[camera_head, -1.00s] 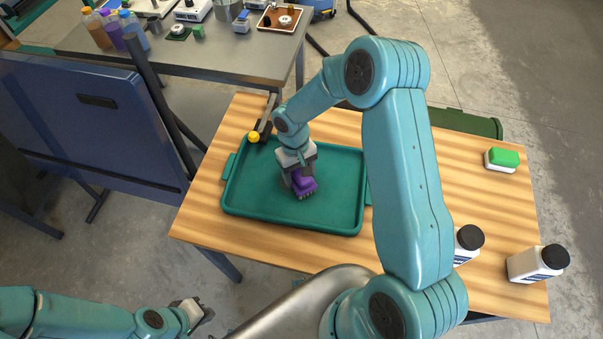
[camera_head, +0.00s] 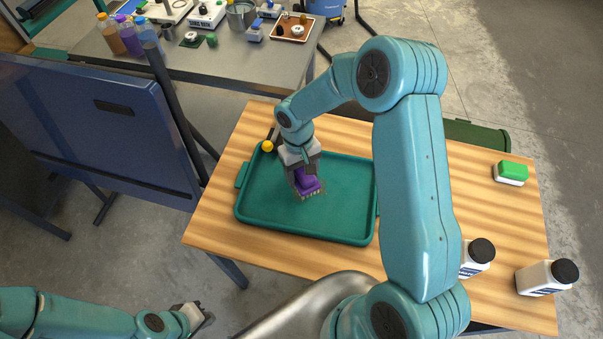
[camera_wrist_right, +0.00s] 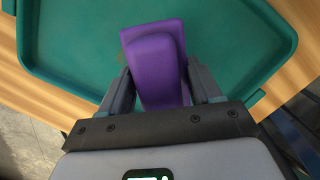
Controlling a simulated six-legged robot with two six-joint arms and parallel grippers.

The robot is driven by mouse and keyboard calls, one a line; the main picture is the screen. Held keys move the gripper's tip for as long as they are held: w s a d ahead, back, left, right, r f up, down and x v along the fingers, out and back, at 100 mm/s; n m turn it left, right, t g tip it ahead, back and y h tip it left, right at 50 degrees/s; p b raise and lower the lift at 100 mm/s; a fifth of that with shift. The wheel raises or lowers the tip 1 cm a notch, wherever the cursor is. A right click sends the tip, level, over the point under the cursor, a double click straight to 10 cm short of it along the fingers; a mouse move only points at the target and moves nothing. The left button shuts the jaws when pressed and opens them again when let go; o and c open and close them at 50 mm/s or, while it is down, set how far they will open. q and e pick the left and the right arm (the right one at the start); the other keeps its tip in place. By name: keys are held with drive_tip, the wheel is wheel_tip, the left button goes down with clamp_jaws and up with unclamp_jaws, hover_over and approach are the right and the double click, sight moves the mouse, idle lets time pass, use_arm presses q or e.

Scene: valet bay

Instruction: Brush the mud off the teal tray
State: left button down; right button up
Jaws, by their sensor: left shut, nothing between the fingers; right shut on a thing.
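The teal tray (camera_head: 285,226) lies on the wooden table, with a handle on each short side. My right gripper (camera_head: 303,174) is over the tray and shut on a purple brush (camera_head: 307,185), its pale bristles pointing down at the tray floor. I cannot tell whether the bristles touch it. In the right wrist view the purple brush (camera_wrist_right: 158,70) sits between the fingers and hides part of the tray (camera_wrist_right: 75,45). A faint brownish mark shows beside the brush there; other mud is not clear. My left gripper (camera_head: 205,314) is shut and empty, low at the left, off the table.
A yellow knob (camera_head: 267,146) is by the tray's back left corner. A blue panel (camera_head: 95,125) stands left. A cluttered grey bench (camera_head: 235,65) is behind.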

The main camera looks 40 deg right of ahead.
sight(302, 169)
drive_tip(key=r, duration=0.1)
drive_tip(key=r+p, duration=0.1)
drive_tip(key=r, duration=0.1)
drive_tip(key=shift+s+d, duration=0.1)
drive_tip(key=shift+s, duration=0.1)
drive_tip(key=shift+w+r+p, duration=0.2)
drive_tip(key=shift+r+p, duration=0.1)
drive_tip(key=shift+r, duration=0.05)
drive_tip(key=shift+s, duration=0.1)
idle(0.3)
